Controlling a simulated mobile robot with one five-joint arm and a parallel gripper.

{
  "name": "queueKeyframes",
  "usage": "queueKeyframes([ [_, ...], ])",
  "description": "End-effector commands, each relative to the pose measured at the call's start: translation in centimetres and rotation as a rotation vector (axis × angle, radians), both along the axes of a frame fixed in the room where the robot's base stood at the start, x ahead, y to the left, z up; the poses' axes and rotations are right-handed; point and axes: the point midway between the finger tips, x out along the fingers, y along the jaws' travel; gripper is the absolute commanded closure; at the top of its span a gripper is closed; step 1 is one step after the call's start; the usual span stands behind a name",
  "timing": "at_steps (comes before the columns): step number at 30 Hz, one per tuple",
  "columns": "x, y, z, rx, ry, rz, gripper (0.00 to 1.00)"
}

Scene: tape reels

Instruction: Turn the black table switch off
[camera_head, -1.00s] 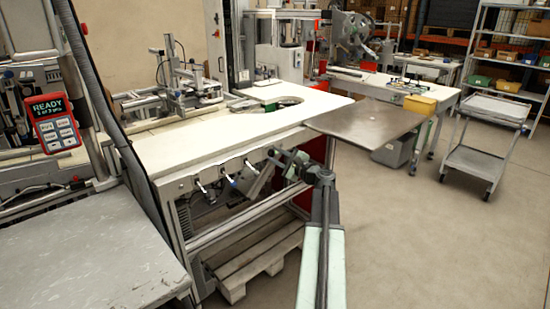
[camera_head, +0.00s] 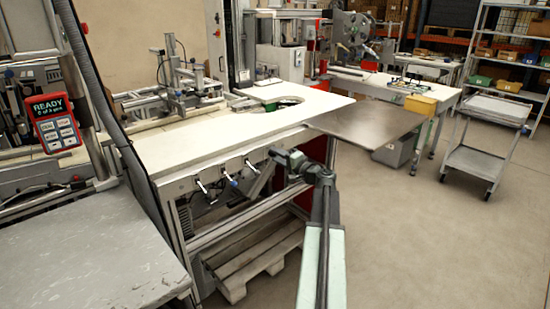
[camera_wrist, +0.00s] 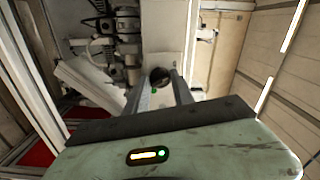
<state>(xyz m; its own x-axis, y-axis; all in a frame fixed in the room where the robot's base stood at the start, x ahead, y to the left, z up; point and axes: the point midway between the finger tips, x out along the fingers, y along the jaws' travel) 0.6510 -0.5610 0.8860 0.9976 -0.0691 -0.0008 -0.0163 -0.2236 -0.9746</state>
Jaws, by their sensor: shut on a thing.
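The black table switch (camera_wrist: 160,75) shows as a dark round knob between my fingertips in the wrist view. My gripper (camera_wrist: 163,86) is shut on it, with one finger on each side. A small green spot shows at the knob's lower edge. In the head view my gripper (camera_head: 274,154) reaches the front panel under the white tabletop, at the right end of the row of switches. There it hides the black switch, so I cannot tell its on or off position.
Several other switch levers (camera_head: 201,187) stick out of the front panel (camera_head: 180,187) to the left. The white table (camera_head: 195,140) lies just above my gripper. A wooden pallet (camera_head: 255,262) is below. Open floor (camera_head: 420,240) lies to the right.

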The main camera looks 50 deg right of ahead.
Motion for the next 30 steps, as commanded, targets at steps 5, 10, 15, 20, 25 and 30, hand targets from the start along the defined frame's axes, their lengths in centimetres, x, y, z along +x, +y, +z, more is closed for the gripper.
queueKeyframes([
  [5,0.04,-0.21,0.15,-0.099,0.004,-0.005,1.00],
  [10,0.01,-0.23,0.17,-0.162,0.008,-0.006,1.00],
  [15,-0.02,-0.23,0.17,-0.194,0.010,-0.005,1.00],
  [20,-0.05,-0.22,0.15,-0.203,0.011,-0.005,1.00],
  [25,-0.06,-0.21,0.14,-0.203,0.011,-0.004,1.00],
  [30,-0.08,-0.21,0.13,-0.203,0.012,-0.004,0.60],
])
